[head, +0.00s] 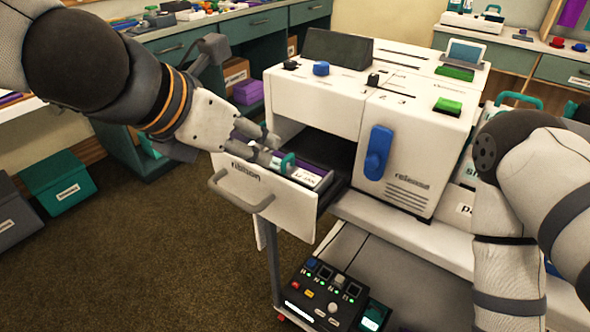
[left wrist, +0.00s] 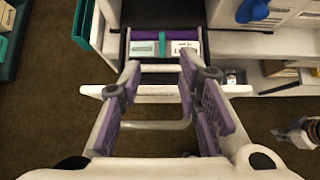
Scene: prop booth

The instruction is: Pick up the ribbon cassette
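The ribbon cassette (head: 311,177) lies in the pulled-out drawer (head: 262,185) labelled "ribbon". It has a white label, a purple part and an upright teal grip (head: 287,164). The cassette also shows in the left wrist view (left wrist: 183,47), across the drawer beyond the fingertips. My left gripper (head: 271,151) is above the drawer, close to the teal grip and partly hiding the cassette. In the left wrist view my left gripper (left wrist: 157,72) is open, its purple-padded fingers apart with nothing between them.
The white machine (head: 398,148) with a blue lever (head: 377,152) stands right behind the drawer. The drawer handle (head: 238,196) juts out in front. A black control box (head: 320,296) sits low in front. Open carpet lies to the left.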

